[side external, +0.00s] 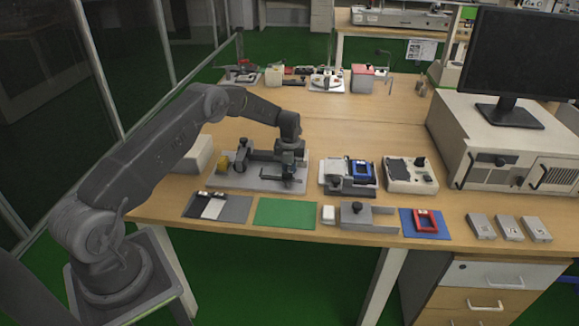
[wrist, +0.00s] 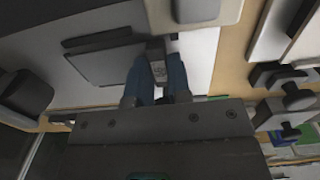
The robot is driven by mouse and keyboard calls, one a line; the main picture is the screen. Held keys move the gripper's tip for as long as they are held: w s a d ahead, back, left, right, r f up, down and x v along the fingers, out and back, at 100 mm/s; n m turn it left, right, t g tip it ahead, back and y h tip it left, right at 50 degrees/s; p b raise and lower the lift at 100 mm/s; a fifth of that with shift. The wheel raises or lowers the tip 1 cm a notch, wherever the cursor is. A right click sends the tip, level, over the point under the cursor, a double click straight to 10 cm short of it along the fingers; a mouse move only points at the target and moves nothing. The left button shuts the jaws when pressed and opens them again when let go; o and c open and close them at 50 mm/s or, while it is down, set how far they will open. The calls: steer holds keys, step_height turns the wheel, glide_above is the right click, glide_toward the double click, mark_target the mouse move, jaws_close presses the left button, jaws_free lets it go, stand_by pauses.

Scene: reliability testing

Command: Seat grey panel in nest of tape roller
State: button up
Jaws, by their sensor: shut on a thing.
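The tape roller (side external: 240,183) is a light grey base plate with dark uprights and a yellow block at its left, near the table's front left. My gripper (side external: 289,167) points down over its right part. In the wrist view, my gripper (wrist: 158,78) has its blue-padded fingers closed on a small grey piece, apparently part of the grey panel. A flat dark grey plate (wrist: 105,62) lies just left of the fingers; I cannot tell whether it is the panel or the nest. The panel is not distinguishable in the side view, and its contact with the nest is hidden.
A grey mat (side external: 236,211) with black and white pieces and a green mat (side external: 285,213) lie in front. A fixture with a blue part (side external: 361,170) and a white control box (side external: 410,176) stand right. A pale box (side external: 195,156) stands left. Bare table lies behind.

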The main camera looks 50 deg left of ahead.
steer(key=shift+f, duration=0.3)
stand_by(0.4)
steer(key=o, duration=0.9)
steer(key=shift+r, duration=0.15)
steer(key=shift+r, duration=2.9)
steer(key=shift+r, duration=0.1)
